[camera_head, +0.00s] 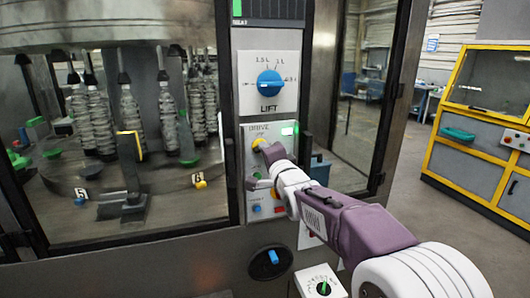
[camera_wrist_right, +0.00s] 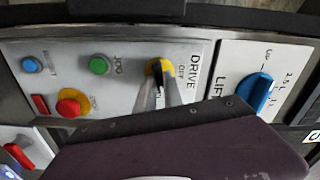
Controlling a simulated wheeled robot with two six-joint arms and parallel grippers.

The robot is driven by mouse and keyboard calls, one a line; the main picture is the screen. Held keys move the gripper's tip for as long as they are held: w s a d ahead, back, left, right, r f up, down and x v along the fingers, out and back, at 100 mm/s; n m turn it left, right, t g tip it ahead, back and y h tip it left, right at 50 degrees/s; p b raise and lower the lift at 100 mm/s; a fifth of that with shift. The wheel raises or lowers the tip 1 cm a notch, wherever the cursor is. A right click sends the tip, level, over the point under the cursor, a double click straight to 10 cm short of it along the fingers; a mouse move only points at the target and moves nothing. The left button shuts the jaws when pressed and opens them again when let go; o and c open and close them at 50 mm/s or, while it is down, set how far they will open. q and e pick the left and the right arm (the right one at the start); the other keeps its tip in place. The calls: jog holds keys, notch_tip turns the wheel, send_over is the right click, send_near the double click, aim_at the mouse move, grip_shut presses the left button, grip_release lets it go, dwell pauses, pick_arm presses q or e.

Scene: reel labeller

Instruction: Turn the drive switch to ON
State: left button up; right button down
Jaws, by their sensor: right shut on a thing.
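The drive switch (camera_head: 257,143) is a yellow ring with a dark knob on the light grey panel, under the DRIVE label. The exact angle of the knob is hard to read between the fingers. My left gripper is not in view.
The blue LIFT knob (camera_head: 270,84) is on the white plate above. The green JOG button (camera_wrist_right: 99,64), a red button on yellow (camera_wrist_right: 72,103) and a blue button (camera_wrist_right: 31,65) share the drive panel. A black dial with a blue handle (camera_head: 271,259) is below. Glass doors flank the panel.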

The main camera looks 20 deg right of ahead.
jog(key=shift+m, duration=1.3)
jog(key=shift+f+m, duration=0.1)
jog(key=shift+m, duration=0.2)
jog(key=c, duration=1.5)
grip_release()
jog(key=shift+o, duration=0.2)
jog(key=shift+s, duration=0.15)
jog(key=s+b, duration=0.1)
jog(key=s, duration=0.7)
jog(key=shift+s+d, duration=0.2)
jog(key=shift+s, duration=0.2)
